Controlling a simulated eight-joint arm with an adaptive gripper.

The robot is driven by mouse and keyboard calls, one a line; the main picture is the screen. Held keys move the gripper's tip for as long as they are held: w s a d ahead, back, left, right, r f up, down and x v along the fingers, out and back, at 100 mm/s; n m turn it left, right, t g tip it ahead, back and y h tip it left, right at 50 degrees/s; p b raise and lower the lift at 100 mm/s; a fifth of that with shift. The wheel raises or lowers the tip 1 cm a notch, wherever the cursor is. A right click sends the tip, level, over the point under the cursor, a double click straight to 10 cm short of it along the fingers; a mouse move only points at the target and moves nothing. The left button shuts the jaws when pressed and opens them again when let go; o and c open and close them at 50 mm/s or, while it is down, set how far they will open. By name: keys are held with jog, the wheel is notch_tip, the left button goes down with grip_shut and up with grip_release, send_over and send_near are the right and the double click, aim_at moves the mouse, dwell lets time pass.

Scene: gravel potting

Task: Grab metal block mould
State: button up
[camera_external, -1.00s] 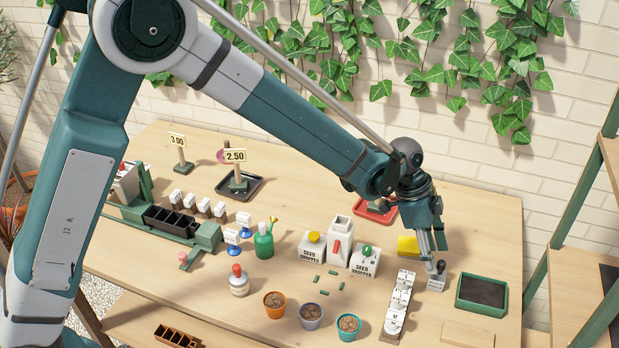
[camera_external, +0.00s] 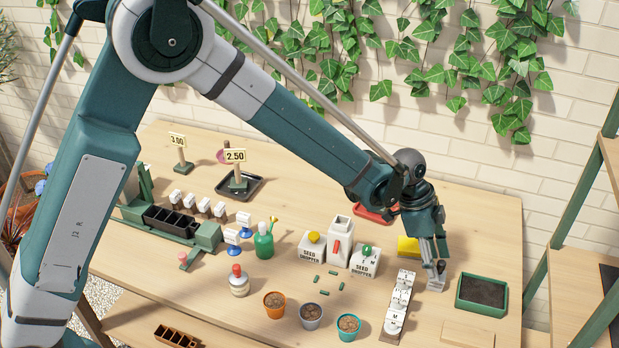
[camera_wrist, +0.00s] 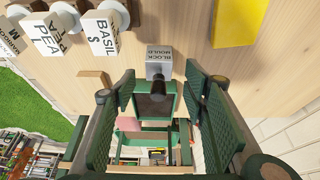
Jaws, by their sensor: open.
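The metal block mould (camera_external: 436,286) is a small grey block with a dark upright handle, standing on the table right of the rack of white labelled blocks. In the wrist view the mould (camera_wrist: 159,62) shows its "BLOCK MOULD" lettering, and its dark handle points toward the camera between my fingers. My gripper (camera_external: 437,262) is open, pointing down over the mould, its fingertips around handle height. The two green fingers in the wrist view (camera_wrist: 162,84) lie on either side of the handle with gaps. In the external view the fingers hide most of the handle.
A green tray of dark soil (camera_external: 458,302) stands close to the right. The white labelled blocks (camera_external: 395,318) stand in a rack to the left. A yellow block (camera_external: 408,246) lies behind. A pale wooden board (camera_external: 466,335) lies in front.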

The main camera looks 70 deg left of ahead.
jog(key=shift+b+x, duration=0.35)
jog(key=shift+x, duration=2.25)
jog(key=shift+s, duration=0.1)
jog(key=c, duration=1.1)
